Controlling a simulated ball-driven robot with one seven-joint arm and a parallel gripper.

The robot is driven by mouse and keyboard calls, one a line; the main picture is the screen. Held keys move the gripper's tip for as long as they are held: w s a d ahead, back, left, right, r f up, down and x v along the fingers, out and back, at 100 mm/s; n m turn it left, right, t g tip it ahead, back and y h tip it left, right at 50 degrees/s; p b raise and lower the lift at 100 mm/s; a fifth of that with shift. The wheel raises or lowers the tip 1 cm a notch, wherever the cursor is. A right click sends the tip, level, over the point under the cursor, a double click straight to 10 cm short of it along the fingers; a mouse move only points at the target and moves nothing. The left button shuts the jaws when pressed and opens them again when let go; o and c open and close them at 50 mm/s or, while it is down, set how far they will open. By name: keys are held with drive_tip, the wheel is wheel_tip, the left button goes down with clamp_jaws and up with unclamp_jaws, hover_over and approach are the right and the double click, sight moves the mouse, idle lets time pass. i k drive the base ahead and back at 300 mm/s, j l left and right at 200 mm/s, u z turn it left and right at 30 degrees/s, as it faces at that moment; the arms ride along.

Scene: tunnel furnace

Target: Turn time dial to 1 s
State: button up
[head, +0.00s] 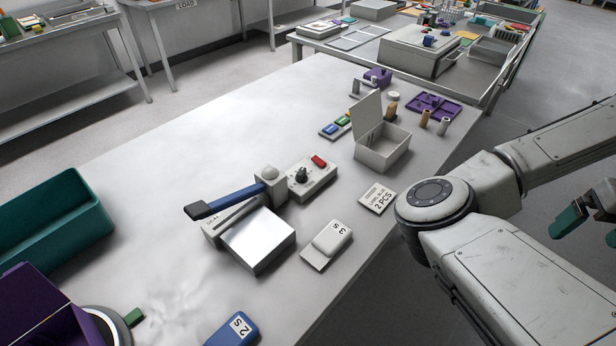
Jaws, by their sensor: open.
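The time dial (301,175) is a small black knob on top of a light grey control box (325,178). A red switch (318,161) sits on the same box, beyond the dial. The dial's marks are too small to read, so its setting cannot be told. The box adjoins a sealer with a blue lever (240,197) and a bare metal plate (259,240). My gripper (590,230) is at the right edge, partly cut off, with teal fingertips. It is open, off the table's right side and far from the dial.
An open grey box (382,152), an order card (377,198), a "3 s" block (332,240) and a blue "2 s" block (233,329) stand around the sealer. A teal bin (55,228) is at left. The table's back left is clear.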

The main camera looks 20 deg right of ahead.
sight(302, 177)
drive_tip(key=i+l+u, duration=0.15)
drive_tip(key=l+u, duration=0.75)
drive_tip(key=i+j, duration=0.05)
